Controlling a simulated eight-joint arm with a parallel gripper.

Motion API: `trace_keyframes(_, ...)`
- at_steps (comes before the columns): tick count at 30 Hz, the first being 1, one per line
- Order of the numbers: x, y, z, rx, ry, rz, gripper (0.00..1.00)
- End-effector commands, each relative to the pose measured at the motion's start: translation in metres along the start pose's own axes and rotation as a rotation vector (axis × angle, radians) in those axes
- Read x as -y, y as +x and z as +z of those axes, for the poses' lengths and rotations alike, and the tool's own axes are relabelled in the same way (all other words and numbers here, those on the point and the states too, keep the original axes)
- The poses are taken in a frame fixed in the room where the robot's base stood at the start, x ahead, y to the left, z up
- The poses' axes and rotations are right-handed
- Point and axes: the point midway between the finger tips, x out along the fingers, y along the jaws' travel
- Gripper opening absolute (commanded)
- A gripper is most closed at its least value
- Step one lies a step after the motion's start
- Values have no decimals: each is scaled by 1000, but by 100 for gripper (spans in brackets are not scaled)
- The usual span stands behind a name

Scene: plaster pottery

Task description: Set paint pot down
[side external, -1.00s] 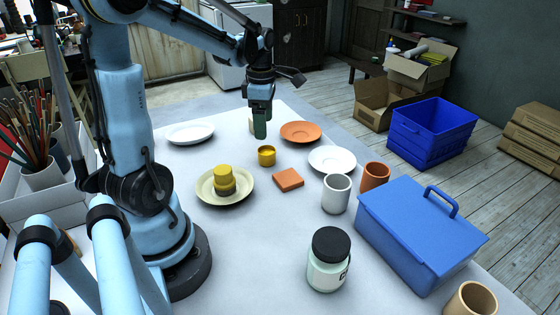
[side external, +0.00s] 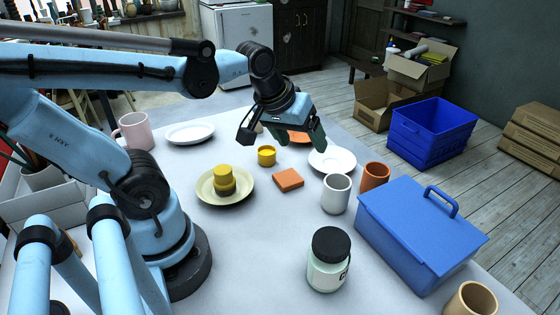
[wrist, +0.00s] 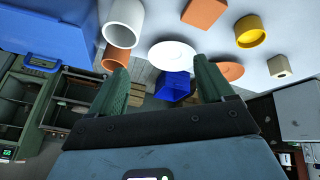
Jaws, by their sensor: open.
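A small yellow pot (side external: 266,155), which looks like the paint pot, stands upright on the grey table left of my gripper. In the wrist view the yellow pot (wrist: 250,32) shows at the upper right, outside my fingers. My gripper (side external: 301,140) is tilted above the far part of the table, over the orange plate (side external: 299,138) and partly hiding it. In the wrist view my gripper (wrist: 160,86) has its green fingers wide apart, with nothing held between them.
An orange block (side external: 288,180) and a cream plate (side external: 207,198) bearing a yellow stacked piece are nearby. A white plate (side external: 345,158), white cup (side external: 336,194), terracotta cup (side external: 374,177), blue toolbox (side external: 415,230) and black-lidded jar (side external: 329,262) stand rightward.

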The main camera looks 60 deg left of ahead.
Motion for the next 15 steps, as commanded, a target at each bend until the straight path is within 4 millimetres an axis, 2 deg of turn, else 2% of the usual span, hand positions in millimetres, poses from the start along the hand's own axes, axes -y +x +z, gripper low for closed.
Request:
trace_keyframes(3, -16, -1, 18, -53, 278, 56, 81)
trace_keyframes(6, -23, -2, 26, -88, 430, 82, 81)
trace_keyframes(9, -26, -2, 29, -107, 507, 93, 81)
trace_keyframes(15, -27, -2, 29, -112, 527, 94, 81)
